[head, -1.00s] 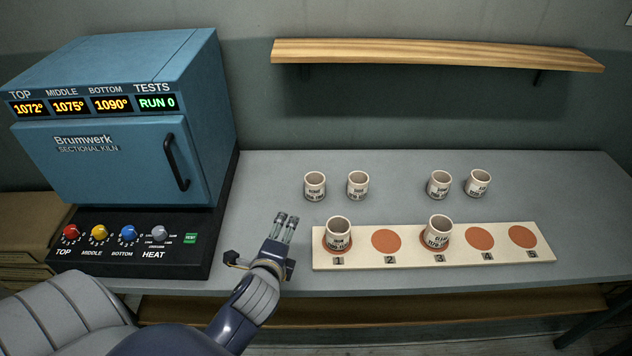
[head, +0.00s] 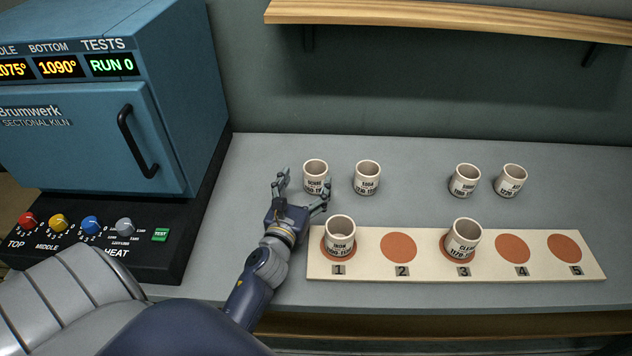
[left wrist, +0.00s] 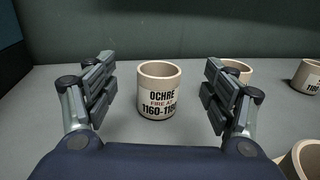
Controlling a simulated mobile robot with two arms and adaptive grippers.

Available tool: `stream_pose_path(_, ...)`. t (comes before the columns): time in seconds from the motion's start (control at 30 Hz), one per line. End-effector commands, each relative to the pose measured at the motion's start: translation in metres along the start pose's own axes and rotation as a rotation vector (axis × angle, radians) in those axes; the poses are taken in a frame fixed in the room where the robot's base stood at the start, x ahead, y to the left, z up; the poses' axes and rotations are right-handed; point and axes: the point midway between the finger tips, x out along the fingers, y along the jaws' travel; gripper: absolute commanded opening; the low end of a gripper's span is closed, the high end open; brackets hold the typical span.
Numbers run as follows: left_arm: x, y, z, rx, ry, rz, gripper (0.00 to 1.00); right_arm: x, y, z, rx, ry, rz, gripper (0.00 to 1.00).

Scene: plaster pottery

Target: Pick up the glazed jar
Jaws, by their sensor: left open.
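Several small cream jars with dark printed labels stand upright; the pictures do not settle which one the task calls glazed. My left gripper (head: 302,192) is open and empty, just in front of the back-left jar (head: 316,172). In the left wrist view that jar (left wrist: 158,88) reads "OCHRE FIRE AT 1160-1180". It stands centred between the spread fingers of my left gripper (left wrist: 158,92), seemingly a little beyond their tips. Another back jar (head: 367,177) stands to its right. Jars marked IRON (head: 340,236) and CLEAR (head: 462,240) stand on spots 1 and 3. My right gripper is out of view.
The numbered board (head: 430,268) lies close to the right of my left gripper; spots 2, 4 and 5 are bare. Two more jars, one left (head: 464,180) and one right (head: 511,180), stand at the back right. A blue kiln (head: 95,130) stands left. A wooden shelf (head: 450,16) hangs above.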

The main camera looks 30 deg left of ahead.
Motion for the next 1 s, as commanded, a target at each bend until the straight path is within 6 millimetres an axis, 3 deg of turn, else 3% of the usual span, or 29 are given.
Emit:
stream_pose_path(0.1,0.000,0.000,-0.028,-0.006,0.002,0.004,0.77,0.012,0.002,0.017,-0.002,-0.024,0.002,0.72)
stream_pose_path(0.2,0.000,-0.001,-0.045,-0.007,0.002,0.003,0.77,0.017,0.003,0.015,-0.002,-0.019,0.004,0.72)
stream_pose_path(0.4,0.016,-0.001,-0.040,-0.002,-0.002,0.000,0.77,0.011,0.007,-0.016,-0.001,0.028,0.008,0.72)
stream_pose_path(0.53,0.024,0.000,-0.039,-0.003,-0.002,0.000,0.77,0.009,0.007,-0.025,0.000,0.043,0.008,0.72)
stream_pose_path(0.8,0.062,-0.001,-0.039,-0.003,-0.001,0.000,0.77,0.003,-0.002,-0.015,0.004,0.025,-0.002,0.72)
stream_pose_path(1.0,0.075,0.000,-0.040,-0.004,0.000,0.000,0.77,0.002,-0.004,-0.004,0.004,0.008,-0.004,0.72)
